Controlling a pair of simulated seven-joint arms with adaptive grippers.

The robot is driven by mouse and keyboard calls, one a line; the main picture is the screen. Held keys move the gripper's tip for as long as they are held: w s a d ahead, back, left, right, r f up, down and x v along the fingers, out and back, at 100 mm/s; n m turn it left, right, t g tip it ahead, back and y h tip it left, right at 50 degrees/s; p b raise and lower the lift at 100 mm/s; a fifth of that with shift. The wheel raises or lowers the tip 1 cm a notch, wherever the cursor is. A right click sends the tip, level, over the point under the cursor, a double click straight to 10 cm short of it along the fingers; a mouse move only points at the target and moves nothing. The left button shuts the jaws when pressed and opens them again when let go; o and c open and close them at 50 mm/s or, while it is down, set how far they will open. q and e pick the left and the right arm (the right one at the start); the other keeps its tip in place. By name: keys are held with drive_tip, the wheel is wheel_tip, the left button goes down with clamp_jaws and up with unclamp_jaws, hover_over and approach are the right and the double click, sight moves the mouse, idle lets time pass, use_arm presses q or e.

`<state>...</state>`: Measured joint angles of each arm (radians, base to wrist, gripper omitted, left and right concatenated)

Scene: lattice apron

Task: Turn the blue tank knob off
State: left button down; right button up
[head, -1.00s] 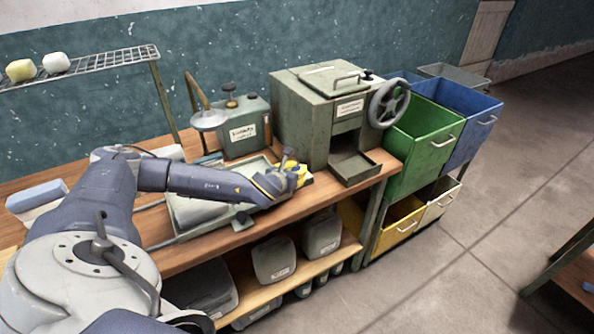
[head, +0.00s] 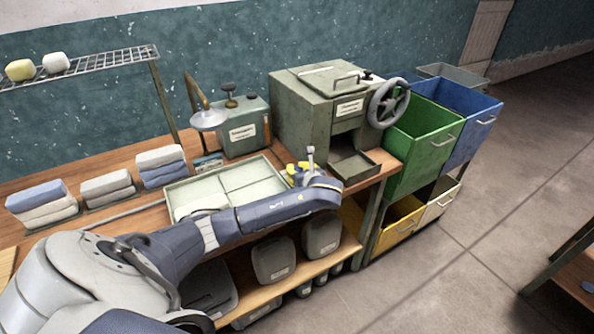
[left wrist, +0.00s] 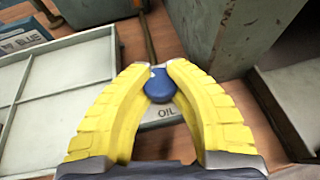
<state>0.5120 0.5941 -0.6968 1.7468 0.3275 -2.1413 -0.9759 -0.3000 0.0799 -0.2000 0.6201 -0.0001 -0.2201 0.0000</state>
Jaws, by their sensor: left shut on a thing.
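A green tank (head: 245,128) with a white label and dark knobs on top stands at the back of the bench. No blue knob can be made out on it in the head view. My left gripper (head: 298,172) is low over the bench, right of the tray and apart from the tank. In the left wrist view, its yellow fingers (left wrist: 158,70) are shut on a small rounded blue piece (left wrist: 159,87). A plate marked OIL (left wrist: 168,110) lies just below that piece. I cannot tell whether the piece belongs to the tank. My right gripper is out of view.
A pale divided tray (head: 235,180) lies left of the gripper. A green machine with a handwheel (head: 389,103) stands behind it to the right. Folded cloth stacks (head: 160,165) sit at the left. A blue-lettered card (left wrist: 22,37) lies by the tray.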

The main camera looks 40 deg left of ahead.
use_arm(q)
drive_tip(key=shift+w+a+r+n+g+y, duration=0.15)
drive_tip(key=shift+r+n+g+y, duration=0.35)
drive_tip(key=shift+n+g, duration=0.3)
drive_tip(key=shift+a+n, duration=0.15)
drive_tip(key=shift+n, duration=0.15)
drive_tip(key=c, duration=1.4)
unclamp_jaws()
drive_tip(key=o, duration=0.4)
drive_tip(key=shift+f, duration=0.2)
drive_tip(key=shift+d, duration=0.25)
drive_tip(key=shift+d, duration=0.2)
drive_tip(key=v, duration=1.1)
drive_tip(key=shift+d+r, duration=0.2)
drive_tip(key=shift+f, duration=0.1)
